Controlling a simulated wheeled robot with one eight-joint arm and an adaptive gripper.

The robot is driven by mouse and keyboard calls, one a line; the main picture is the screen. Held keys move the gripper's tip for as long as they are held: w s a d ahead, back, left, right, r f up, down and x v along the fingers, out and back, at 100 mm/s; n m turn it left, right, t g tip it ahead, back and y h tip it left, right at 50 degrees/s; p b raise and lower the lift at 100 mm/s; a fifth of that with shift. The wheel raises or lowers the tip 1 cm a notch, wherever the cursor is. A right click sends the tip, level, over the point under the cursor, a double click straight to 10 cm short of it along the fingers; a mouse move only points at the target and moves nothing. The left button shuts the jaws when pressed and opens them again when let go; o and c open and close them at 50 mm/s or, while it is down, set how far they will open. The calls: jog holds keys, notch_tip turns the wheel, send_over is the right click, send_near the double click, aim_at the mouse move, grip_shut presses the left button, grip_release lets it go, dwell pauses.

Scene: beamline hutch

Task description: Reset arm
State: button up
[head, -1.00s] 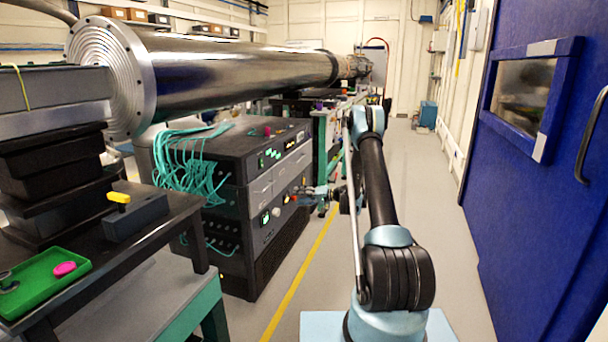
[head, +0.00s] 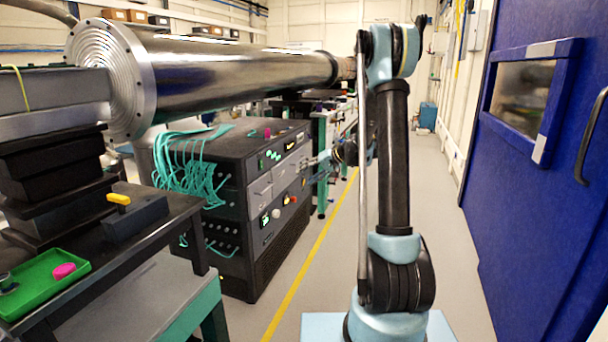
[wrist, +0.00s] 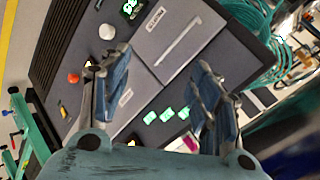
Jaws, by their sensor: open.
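My gripper (wrist: 158,82) is open and empty in the wrist view, its two fingers spread apart. Between and beyond them is the front of a dark equipment rack (wrist: 75,60). The rack's grey drawer panel (wrist: 172,38), green lit buttons and an orange-red knob (wrist: 73,78) show there. In the head view my arm stands nearly upright in front of me and bends at its top. My gripper (head: 318,160) is small there and partly hidden, close to the front of the rack (head: 272,205). I cannot tell its exact gap to the panel.
A large steel beam pipe (head: 225,72) runs above the rack. At left, a dark bench (head: 150,235) holds a green tray (head: 40,290) with a pink piece, and a yellow-handled block (head: 130,215). A blue door (head: 545,190) stands at right. The aisle floor (head: 455,250) is clear.

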jog(key=s+d+r+h, duration=0.2)
jog(key=s, duration=0.6)
jog(key=s+d+r+h, duration=0.1)
jog(key=s+d+r, duration=0.15)
jog(key=s, duration=0.65)
jog(key=s+d+r+h, duration=0.1)
jog(key=s+d+h, duration=0.15)
jog(key=s, duration=0.55)
jog(key=s+d+f+h, duration=0.2)
jog(key=s+d+f, duration=0.2)
jog(key=s, duration=0.8)
jog(key=s+d+f+m+g+h, duration=0.1)
jog(key=s+d+f, duration=0.3)
jog(key=s, duration=0.8)
jog(key=shift+d+f+h, duration=0.4)
jog(key=shift+d+h, duration=0.45)
jog(key=shift+d, duration=0.4)
jog(key=shift+w+f, duration=0.2)
jog(key=shift+w, duration=0.2)
jog(key=shift+c, duration=0.2)
